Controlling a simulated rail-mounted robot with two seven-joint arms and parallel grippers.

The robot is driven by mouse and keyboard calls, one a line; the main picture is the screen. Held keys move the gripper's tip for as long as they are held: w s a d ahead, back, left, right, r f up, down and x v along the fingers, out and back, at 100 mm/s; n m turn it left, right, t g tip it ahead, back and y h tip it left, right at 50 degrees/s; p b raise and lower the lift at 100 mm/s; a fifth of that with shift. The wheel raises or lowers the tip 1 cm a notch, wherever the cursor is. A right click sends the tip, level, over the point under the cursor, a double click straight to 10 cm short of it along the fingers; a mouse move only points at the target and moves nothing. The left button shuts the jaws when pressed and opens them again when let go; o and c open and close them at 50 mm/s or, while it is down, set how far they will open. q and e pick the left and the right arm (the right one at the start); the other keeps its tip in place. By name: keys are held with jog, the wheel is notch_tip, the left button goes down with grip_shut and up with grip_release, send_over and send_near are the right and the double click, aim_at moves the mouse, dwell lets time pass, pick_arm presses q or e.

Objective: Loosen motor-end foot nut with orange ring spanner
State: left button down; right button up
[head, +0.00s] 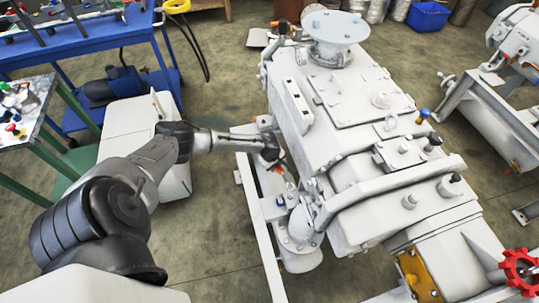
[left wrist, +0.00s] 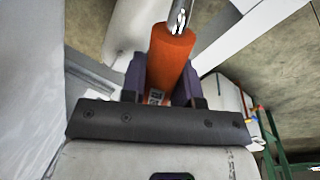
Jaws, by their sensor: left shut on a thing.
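The spanner (left wrist: 172,62) shows in the left wrist view as a thick orange handle with a bright metal shank running out of the top of the picture. My left gripper (left wrist: 168,92) is shut around the orange handle. In the head view my left gripper (head: 270,156) is low beside the left side of the big pale grey vacuum pump (head: 345,150), above its base frame (head: 262,225). A small bit of orange shows just below the gripper there. The spanner's ring end and the foot nut cannot be made out. My right gripper is out of view.
A blue trolley (head: 85,45) and a green-framed table (head: 85,158) stand at the left, with a white box (head: 130,120) beside them. A red handwheel (head: 520,270) is at the lower right. Bare floor (head: 215,225) lies left of the frame.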

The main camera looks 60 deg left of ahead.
pick_arm(q)
jog(key=shift+d+f, duration=0.25)
jog(key=shift+d, duration=0.25)
jog(key=shift+r, duration=0.1)
jog(key=shift+r+p, duration=0.1)
jog(key=shift+p, duration=0.4)
jog(key=shift+f+b, duration=1.2)
jog(key=shift+f, duration=1.7)
jog(key=shift+p, duration=0.35)
jog(key=shift+p, duration=0.35)
